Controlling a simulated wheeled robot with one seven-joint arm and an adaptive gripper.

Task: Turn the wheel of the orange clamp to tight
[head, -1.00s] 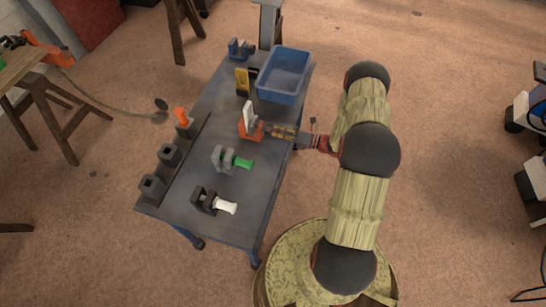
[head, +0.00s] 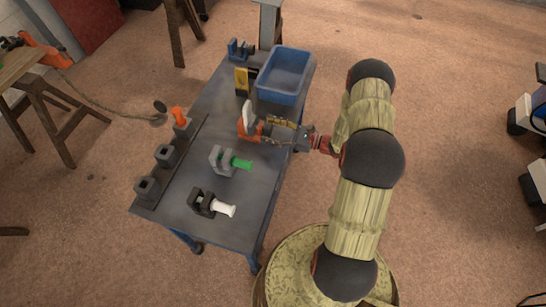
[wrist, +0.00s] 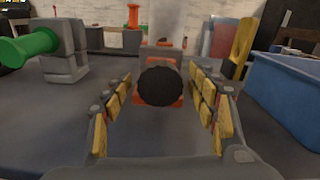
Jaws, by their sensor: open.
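The orange clamp (head: 256,132) stands on the bench near its middle, holding a white plate (head: 247,112). In the wrist view, its round black wheel (wrist: 160,86) faces me, with orange clamp parts (wrist: 144,99) showing behind and beside it. My gripper (head: 270,130) reaches in from the right side of the bench. In the wrist view my gripper (wrist: 161,88) is open, with one yellow-padded finger on each side of the wheel. Gaps show between the pads and the wheel, so it is not gripped. The head view hides the wheel behind my gripper.
A clamp with a green handle (head: 242,164) and one with a white handle (head: 224,211) stand nearer. A blue bin (head: 280,97) and yellow piece (head: 242,82) stand farther back. Dark holders (head: 166,155) line the left edge. Bare bench top lies around the near clamps.

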